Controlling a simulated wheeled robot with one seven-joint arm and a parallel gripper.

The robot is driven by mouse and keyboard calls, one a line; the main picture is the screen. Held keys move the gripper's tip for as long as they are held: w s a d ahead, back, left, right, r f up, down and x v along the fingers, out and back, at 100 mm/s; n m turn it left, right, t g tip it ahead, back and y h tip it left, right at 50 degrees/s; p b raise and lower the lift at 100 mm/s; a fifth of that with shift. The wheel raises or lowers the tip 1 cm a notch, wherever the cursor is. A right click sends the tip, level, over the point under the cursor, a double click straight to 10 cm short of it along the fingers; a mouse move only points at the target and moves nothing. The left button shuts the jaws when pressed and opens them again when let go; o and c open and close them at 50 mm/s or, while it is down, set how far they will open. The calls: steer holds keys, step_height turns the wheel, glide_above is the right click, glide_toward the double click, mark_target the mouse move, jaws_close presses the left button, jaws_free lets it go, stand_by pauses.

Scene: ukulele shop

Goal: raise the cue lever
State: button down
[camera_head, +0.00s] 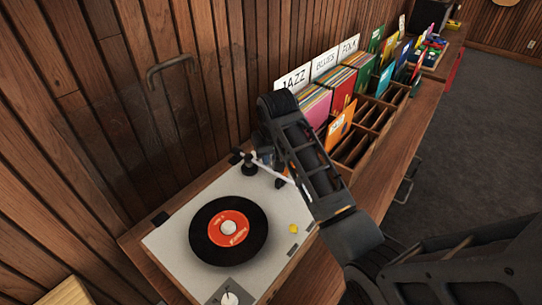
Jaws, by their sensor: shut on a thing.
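A turntable (183,240) with a light grey top stands on the wooden counter against the wall, a black record with an orange label (228,228) on its platter. Its pale tonearm (270,168) runs from a dark pivot post (249,166) at the back, off the record to its right. My gripper (279,181) is down at the tonearm side of the deck, mostly hidden behind my own forearm. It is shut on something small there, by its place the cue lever. The lever itself is hidden, and its angle cannot be told.
Record bins (352,148) with JAZZ, BLUES and FOLK dividers stand close behind and right of my arm. The floor at right is clear.

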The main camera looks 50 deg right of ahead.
steer(key=shift+w+g, duration=0.3)
steer(key=shift+g, duration=0.6)
steer(key=c, duration=1.2)
jaws_free()
steer(key=shift+o, duration=0.2)
steer(key=v, duration=0.7)
steer(key=shift+r, duration=0.4)
steer(key=shift+o, duration=0.3)
steer(key=shift+s+a, duration=0.15)
